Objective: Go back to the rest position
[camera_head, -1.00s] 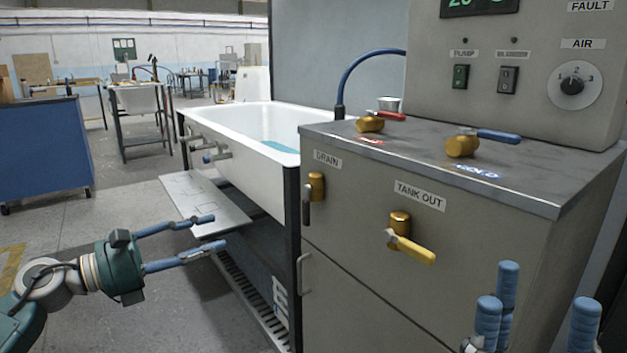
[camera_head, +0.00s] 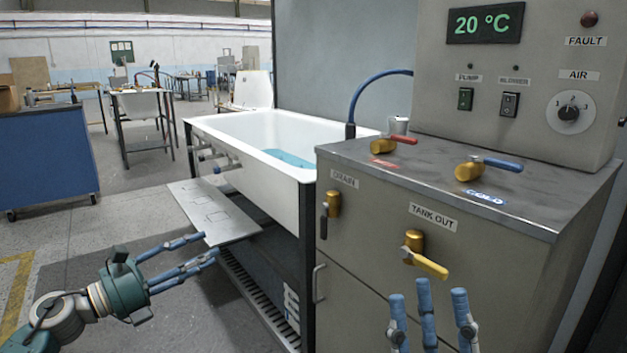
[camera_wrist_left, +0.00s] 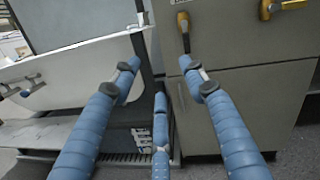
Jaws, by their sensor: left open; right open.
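My left gripper (camera_head: 205,248) reaches in from the left in the head view, over the floor in front of the tub. Its blue fingers are spread and nothing is between them. In the left wrist view its fingers (camera_wrist_left: 165,80) are also apart and empty, facing the tub's dark corner post and the grey cabinet front. My right gripper (camera_head: 430,290) stands at the bottom of the head view, blue fingers pointing up and apart, in front of the cabinet below the yellow TANK OUT valve (camera_head: 426,262). It holds nothing. Its arm is out of view.
The grey cabinet (camera_head: 375,290) carries the drain valve (camera_head: 332,205), the red-handled valve (camera_head: 392,143) and the blue-handled cold valve (camera_head: 487,166). The white tub (camera_head: 250,160) holds blue water. A metal plate (camera_head: 215,215) juts out below it.

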